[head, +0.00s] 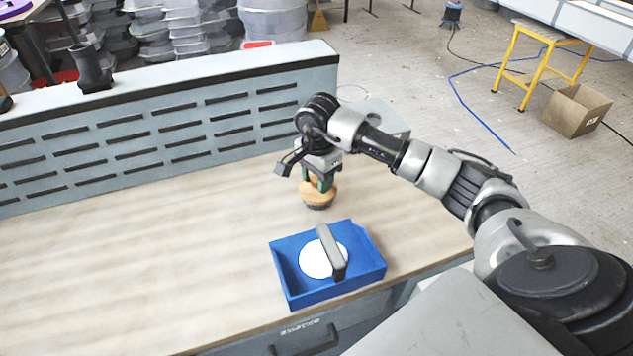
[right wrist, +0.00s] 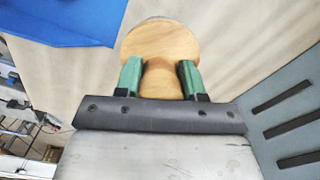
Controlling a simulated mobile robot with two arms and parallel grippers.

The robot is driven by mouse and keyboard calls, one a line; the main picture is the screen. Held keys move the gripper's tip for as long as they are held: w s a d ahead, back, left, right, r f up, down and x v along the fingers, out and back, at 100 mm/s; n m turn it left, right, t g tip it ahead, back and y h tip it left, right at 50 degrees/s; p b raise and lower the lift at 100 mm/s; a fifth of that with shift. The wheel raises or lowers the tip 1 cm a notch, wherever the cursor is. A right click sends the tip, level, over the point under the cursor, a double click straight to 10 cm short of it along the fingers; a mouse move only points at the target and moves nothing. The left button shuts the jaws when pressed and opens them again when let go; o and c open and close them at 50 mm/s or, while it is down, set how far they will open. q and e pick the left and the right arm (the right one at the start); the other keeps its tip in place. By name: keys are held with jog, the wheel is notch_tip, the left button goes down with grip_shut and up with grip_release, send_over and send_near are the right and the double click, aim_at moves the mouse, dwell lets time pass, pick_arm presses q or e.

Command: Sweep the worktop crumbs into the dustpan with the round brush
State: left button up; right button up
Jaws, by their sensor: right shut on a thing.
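The round brush (head: 318,195) has a wooden body and dark bristles at its lower side. My right gripper (head: 319,184) is shut on its wooden knob, with green fingers on either side. The knob and round wooden top of the brush also show in the right wrist view (right wrist: 160,42). The brush is upright, at or just above the worktop (head: 130,255); I cannot tell whether it touches. The blue dustpan (head: 280,268) lies nearer the front edge, with a white disc and a grey handle over it. I cannot make out any crumbs. My left gripper is not in view.
A grey slotted panel (head: 170,130) stands along the back of the worktop. A light grey box-like thing (head: 385,118) is behind my right arm. The worktop left of the brush and dustpan is clear. A cardboard box (head: 577,110) stands on the floor.

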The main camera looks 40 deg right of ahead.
notch_tip(320, 180, up, 2)
jog(key=shift+w+p, duration=0.1)
jog(key=shift+p, duration=0.3)
jog(key=shift+r+p, duration=0.75)
jog(key=shift+r, duration=0.65)
